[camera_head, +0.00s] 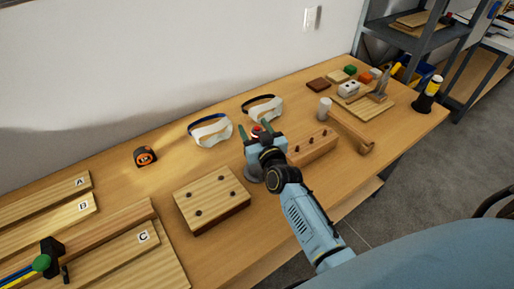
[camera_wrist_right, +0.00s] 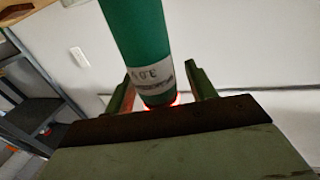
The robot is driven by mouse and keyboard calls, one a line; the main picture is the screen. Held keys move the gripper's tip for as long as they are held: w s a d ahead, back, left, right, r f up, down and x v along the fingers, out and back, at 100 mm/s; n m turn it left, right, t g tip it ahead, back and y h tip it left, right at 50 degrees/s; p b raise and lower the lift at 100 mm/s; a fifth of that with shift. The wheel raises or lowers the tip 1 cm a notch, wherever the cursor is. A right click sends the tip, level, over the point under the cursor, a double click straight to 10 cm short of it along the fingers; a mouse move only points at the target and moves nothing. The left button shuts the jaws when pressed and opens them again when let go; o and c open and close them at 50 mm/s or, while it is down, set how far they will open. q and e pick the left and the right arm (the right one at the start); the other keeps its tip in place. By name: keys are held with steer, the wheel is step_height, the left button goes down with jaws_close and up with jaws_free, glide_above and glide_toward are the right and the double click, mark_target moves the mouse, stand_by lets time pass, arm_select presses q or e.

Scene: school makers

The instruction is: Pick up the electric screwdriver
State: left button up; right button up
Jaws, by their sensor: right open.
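My right gripper (camera_head: 261,137) is over the middle of the bench, its two greenish fingers open. In the right wrist view, the same gripper (camera_wrist_right: 161,88) has its fingers apart, one on each side of a green cylinder (camera_wrist_right: 135,35) with a white printed label and a red glow at its near end. I take this cylinder for the electric screwdriver; a visible gap remains on its right side. In the head view the gripper hides most of it; only a small red part shows between the fingers. A grey round base (camera_head: 252,173) shows below the gripper. My left gripper is out of view.
A wooden block with holes (camera_head: 212,200) lies left of my right gripper, and a long block with pegs (camera_head: 313,147) lies right. Two pairs of goggles (camera_head: 210,130) lie behind. A yellow-and-black tool (camera_head: 430,90) stands at the bench's right end. Bare bench shows at the front.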

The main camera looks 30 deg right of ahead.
steer(key=shift+c, duration=0.5)
jaws_close()
steer(key=shift+r, duration=0.1)
